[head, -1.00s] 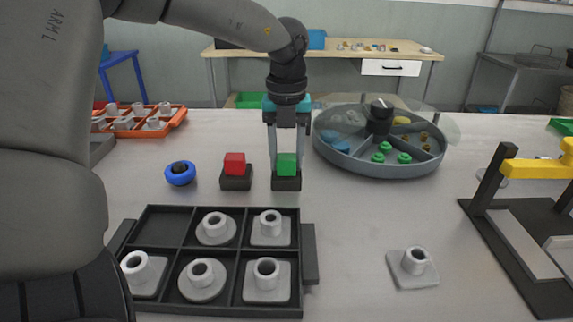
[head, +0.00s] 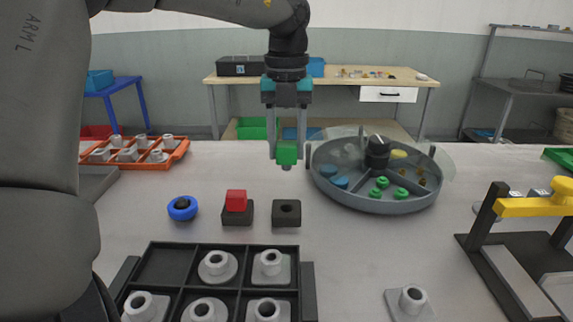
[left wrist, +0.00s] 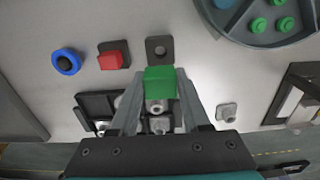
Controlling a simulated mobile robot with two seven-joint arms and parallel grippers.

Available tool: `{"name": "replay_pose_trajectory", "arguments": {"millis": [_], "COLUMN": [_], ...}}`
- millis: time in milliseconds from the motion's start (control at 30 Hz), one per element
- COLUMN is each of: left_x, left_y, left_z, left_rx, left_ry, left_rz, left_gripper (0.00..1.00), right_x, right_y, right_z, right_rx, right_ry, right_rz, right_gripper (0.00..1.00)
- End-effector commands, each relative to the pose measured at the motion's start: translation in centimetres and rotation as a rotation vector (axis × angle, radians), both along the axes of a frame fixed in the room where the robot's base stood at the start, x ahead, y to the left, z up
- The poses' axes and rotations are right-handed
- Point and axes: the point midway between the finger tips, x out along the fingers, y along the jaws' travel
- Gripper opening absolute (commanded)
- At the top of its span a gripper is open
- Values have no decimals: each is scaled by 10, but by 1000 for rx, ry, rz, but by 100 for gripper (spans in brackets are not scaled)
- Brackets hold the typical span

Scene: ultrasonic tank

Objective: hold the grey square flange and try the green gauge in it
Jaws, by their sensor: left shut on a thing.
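My left gripper (head: 287,152) is shut on the green gauge (head: 287,153) and holds it in the air above its black holder (head: 286,213), whose hole is empty. In the left wrist view the green gauge (left wrist: 160,82) sits between the two fingers. A grey square flange (head: 409,303) lies alone on the table at the front right, its hollow neck up; it also shows in the left wrist view (left wrist: 227,112). More grey flanges, square and round, lie in the black compartment tray (head: 208,245). My right gripper is not in view.
A red gauge (head: 236,201) stands in its holder beside the empty one, with a blue ring-shaped object (head: 182,208) to its left. A round divided tray (head: 372,202) with a clear cover stands behind right. A yellow-handled fixture (head: 535,207) is at the right. Table between is clear.

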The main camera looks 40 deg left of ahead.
Motion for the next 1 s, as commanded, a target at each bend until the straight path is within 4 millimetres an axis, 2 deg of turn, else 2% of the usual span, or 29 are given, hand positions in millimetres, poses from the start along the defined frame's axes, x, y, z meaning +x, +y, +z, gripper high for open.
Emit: {"name": "replay_pose_trajectory", "arguments": {"millis": [100,200,400,600,1000], "left_x": [1,1,0,0,0], "left_y": [0,0,0,0,0], "left_z": [35,57,84,93,92], "left_rx": [2,1,0,-1,-1], "left_ry": [-4,-3,0,1,1], "left_rz": [0,0,0,-1,-1], "left_gripper": [0,0,0,0,0], "right_x": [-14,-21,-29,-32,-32], "right_y": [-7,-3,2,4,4], "right_z": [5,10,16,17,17], "right_rx": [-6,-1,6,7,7], "right_ry": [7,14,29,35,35], "right_rz": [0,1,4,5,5], "right_gripper": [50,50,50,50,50]}}
